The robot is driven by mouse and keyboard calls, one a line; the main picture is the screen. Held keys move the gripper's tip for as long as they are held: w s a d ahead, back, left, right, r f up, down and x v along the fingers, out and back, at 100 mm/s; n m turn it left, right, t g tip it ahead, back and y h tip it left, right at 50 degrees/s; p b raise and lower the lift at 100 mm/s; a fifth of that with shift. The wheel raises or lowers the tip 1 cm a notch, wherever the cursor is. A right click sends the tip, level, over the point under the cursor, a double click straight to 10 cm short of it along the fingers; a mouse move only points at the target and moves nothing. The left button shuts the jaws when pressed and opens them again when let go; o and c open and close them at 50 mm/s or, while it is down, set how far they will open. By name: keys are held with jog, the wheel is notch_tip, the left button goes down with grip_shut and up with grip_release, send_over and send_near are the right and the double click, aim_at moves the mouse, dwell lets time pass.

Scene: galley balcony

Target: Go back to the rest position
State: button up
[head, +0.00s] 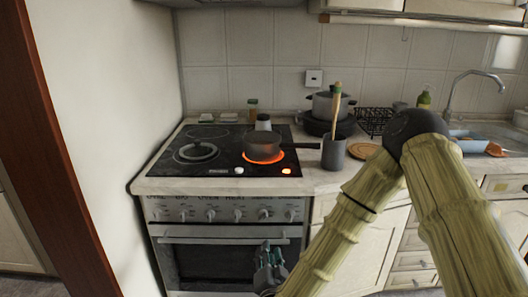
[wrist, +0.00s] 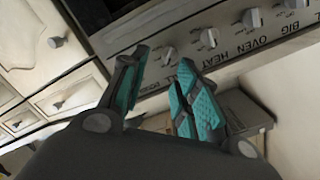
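My gripper (head: 268,265) is low in front of the oven door in the head view, below the counter edge. In the wrist view my gripper (wrist: 160,92) shows two fingers with teal pads. They are spread apart with nothing between them. The wrist view looks past them at the oven's knob panel (wrist: 210,50), tilted in the picture. My arm comes in from the right of the head view and bends at a dark joint.
A saucepan (head: 263,147) sits on a glowing burner of the stove (head: 215,165). A pot lid (head: 197,151) lies on the left burner. A utensil cup (head: 333,154) stands near the counter edge. A wall (head: 105,110) closes off the left. The sink (head: 500,132) is at right.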

jog(key=s+d+f+n+g+y+p, duration=0.1)
jog(key=s+d+f+n+g+p, duration=0.25)
jog(key=s+f, duration=0.45)
jog(key=s+d+f+n+g+y+p, duration=0.1)
jog(key=s+d+f+n+g+p, duration=0.1)
jog(key=s+d+f+g, duration=0.4)
jog(key=s+d+f+n+g+h+p, duration=0.1)
jog(key=s+d, duration=0.4)
jog(key=s, duration=0.7)
jog(key=s+d+f+n+g+h+p, duration=0.1)
jog(key=s+d+f+g+p, duration=0.2)
jog(key=s, duration=0.9)
jog(key=d+g, duration=0.3)
jog(key=shift+d+f+h+p, duration=0.25)
jog(key=shift+d+h+p, duration=0.05)
jog(key=shift+p, duration=0.1)
